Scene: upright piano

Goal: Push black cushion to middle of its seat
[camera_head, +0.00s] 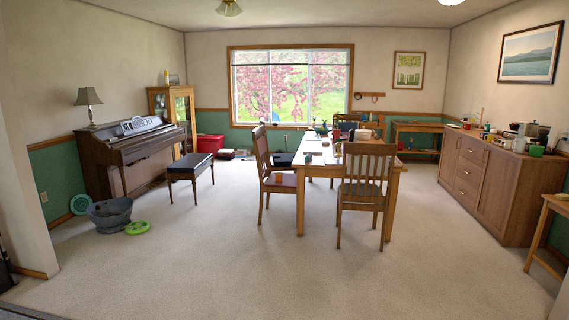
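A piano bench with a dark wooden frame stands in front of the upright piano (135,158). Its black padded top (190,163) is the clearest black cushion in view; I cannot tell at this distance whether it sits off the middle of its seat. A chair (366,185) at the near end of the table has a dark seat partly hidden by its slatted back. Neither of my grippers is in view.
The long table (318,160) has chairs around it and small objects on top. A grey tub (110,213) and a green ring (138,228) lie on the floor near the piano. A wooden sideboard (490,185) lines the right wall. The carpet (240,265) in front is clear.

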